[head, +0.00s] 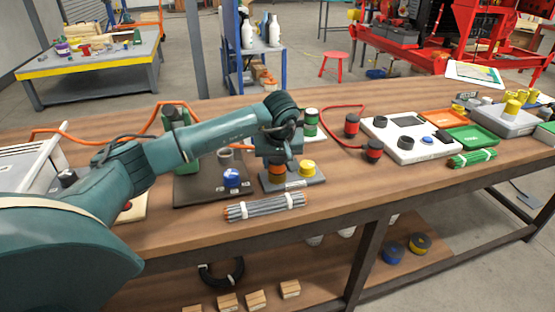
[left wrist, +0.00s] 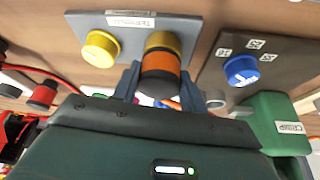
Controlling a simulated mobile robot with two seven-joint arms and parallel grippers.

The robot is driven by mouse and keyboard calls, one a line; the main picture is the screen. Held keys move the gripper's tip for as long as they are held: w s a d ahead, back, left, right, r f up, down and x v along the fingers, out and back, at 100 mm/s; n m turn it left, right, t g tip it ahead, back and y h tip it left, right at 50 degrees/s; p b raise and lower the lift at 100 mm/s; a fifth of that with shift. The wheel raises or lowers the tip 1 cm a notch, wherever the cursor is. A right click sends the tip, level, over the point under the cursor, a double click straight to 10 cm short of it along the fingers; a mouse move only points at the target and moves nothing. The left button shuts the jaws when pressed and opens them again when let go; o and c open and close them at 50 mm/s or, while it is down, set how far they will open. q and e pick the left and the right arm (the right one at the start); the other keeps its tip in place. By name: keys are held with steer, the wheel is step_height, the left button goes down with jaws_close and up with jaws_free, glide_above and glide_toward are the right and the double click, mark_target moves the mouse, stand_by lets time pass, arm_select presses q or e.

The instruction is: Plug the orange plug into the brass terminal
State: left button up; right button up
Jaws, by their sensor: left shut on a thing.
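The orange plug (left wrist: 160,63) is between the fingers of my left gripper (left wrist: 160,88), which is shut on it. In the left wrist view the plug lines up with the brass terminal (left wrist: 164,41) on the grey terminal board (left wrist: 188,22). They look close or touching; I cannot tell whether the plug is seated. A yellow-topped post (left wrist: 101,48) stands beside it on the same board. In the head view my left gripper (head: 278,158) is over the left part of the board (head: 300,183), mostly hiding the plug (head: 277,170). My right gripper is not in view.
A dark board with a blue knob (head: 232,178) and a green crimp tool (left wrist: 275,122) are close by. A bundle of grey rods (head: 264,207) lies in front. Red-and-black plugs (head: 373,150) and a white panel (head: 405,140) stand to the right.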

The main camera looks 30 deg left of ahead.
arm_select(q)
steer(key=shift+f, duration=0.1)
steer(key=o, duration=1.2)
steer(key=v, duration=1.3)
